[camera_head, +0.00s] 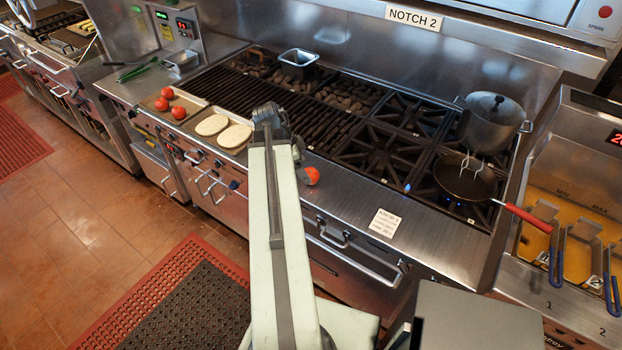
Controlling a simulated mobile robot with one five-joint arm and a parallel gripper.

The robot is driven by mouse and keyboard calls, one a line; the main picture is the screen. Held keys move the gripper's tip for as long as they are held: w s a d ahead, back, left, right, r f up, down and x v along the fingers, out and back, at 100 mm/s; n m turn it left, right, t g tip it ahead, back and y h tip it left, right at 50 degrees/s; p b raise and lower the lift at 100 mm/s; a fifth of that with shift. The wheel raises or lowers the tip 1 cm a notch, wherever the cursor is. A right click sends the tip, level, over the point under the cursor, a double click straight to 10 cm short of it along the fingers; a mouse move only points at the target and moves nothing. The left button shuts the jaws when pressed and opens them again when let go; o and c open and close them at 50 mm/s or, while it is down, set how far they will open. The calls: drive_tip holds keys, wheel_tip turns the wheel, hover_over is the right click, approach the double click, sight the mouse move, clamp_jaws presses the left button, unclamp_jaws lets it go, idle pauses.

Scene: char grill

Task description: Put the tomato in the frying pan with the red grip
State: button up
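A red tomato (311,176) shows just right of my arm, over the steel front ledge of the range. My gripper (301,172) is mostly hidden behind my arm; a grey part of it seems to be against this tomato. I cannot tell whether its fingers are closed on it. The dark frying pan (460,184) sits on the front right burner, and its red grip (527,217) points right and toward the front. A wire-like fork shape lies over the pan's far side. Three more tomatoes (161,104) are on a tray at the left.
A lidded pot (491,122) stands on the burner behind the pan. Two pale flat breads (212,125) lie on a tray left of my arm. A small metal container (298,63) sits at the back of the grill. Fryer baskets (580,250) are at the right.

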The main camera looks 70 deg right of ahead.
sight(308, 172)
drive_tip(key=b+x, duration=0.3)
drive_tip(key=x, duration=0.1)
drive_tip(key=shift+d+f, duration=0.15)
drive_tip(key=shift+f, duration=0.1)
drive_tip(key=shift+r, duration=0.2)
drive_tip(key=c, duration=1.7)
